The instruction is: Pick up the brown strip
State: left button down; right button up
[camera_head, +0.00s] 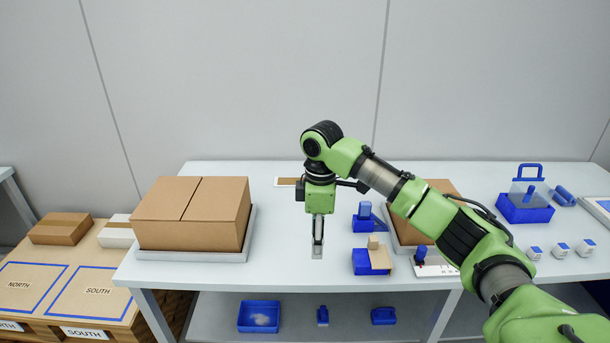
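A thin brown strip (287,181) lies on a small white plate at the back of the table, left of my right wrist. Its right end is hidden behind the wrist. My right gripper (317,250) comes in from the right and points down over the clear middle of the table, nearer the front than the strip and apart from it. I see its fingers nearly edge-on, so their opening does not show. Nothing can be seen held in them. My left gripper is not in view.
A big cardboard box (193,213) stands on a tray at left. Another box (410,225) is partly behind my arm. Blue holders (362,224) and a blue tray with a tan block (379,260) stand right of the gripper. Small white cubes (560,249) are farther right.

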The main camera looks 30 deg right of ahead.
aim_at(281, 180)
jog(key=i+l, duration=0.55)
jog(key=i, duration=0.2)
jog(key=i+l, duration=0.55)
jog(key=i, duration=0.15)
